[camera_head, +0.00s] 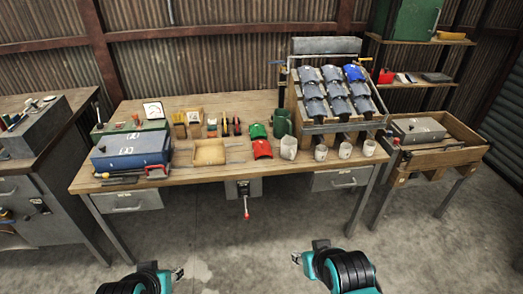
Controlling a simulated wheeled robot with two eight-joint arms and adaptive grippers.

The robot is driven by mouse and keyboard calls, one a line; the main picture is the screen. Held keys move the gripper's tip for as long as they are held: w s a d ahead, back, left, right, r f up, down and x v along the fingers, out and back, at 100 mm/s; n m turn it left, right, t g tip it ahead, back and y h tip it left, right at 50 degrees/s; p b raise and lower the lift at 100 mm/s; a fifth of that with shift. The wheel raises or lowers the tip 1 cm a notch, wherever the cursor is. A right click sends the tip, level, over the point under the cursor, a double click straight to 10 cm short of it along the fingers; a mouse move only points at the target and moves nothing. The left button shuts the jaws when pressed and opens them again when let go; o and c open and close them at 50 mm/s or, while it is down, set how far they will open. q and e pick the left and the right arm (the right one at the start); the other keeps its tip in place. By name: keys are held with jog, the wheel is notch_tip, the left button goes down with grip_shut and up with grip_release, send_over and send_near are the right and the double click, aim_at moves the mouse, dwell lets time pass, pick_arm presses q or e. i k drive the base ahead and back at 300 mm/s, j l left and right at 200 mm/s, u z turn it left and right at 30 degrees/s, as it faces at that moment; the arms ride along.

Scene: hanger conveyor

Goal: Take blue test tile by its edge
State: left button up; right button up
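The blue test tile (354,73) is a curved tile at the top right of a sloped rack (294,96) on the workbench. Grey curved tiles (333,88) fill the rest of the rack beside and below it. My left gripper (179,274) and my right gripper (296,258) are low in the view, in front of the bench and far from the tile. Neither touches anything. Their fingers are too small to tell whether they are open or shut.
A blue box (131,151) sits at the left. A wooden tray table (455,157) stands at the right. The floor before the bench is clear.

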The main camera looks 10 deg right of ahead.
aim_at(352, 72)
jog(key=i+j+z, duration=0.35)
jog(key=i, duration=0.25)
jog(key=i+j+z, duration=0.3)
jog(key=i+j, duration=0.15)
jog(key=i, duration=0.15)
jog(key=i+j+z, duration=0.35)
jog(key=i+j, duration=0.15)
jog(key=k+j+z, duration=0.15)
jog(key=j, duration=0.25)
jog(key=k+j+z, duration=0.15)
jog(key=j, duration=0.25)
jog(key=k+j+z, duration=0.15)
jog(key=k+j, duration=0.15)
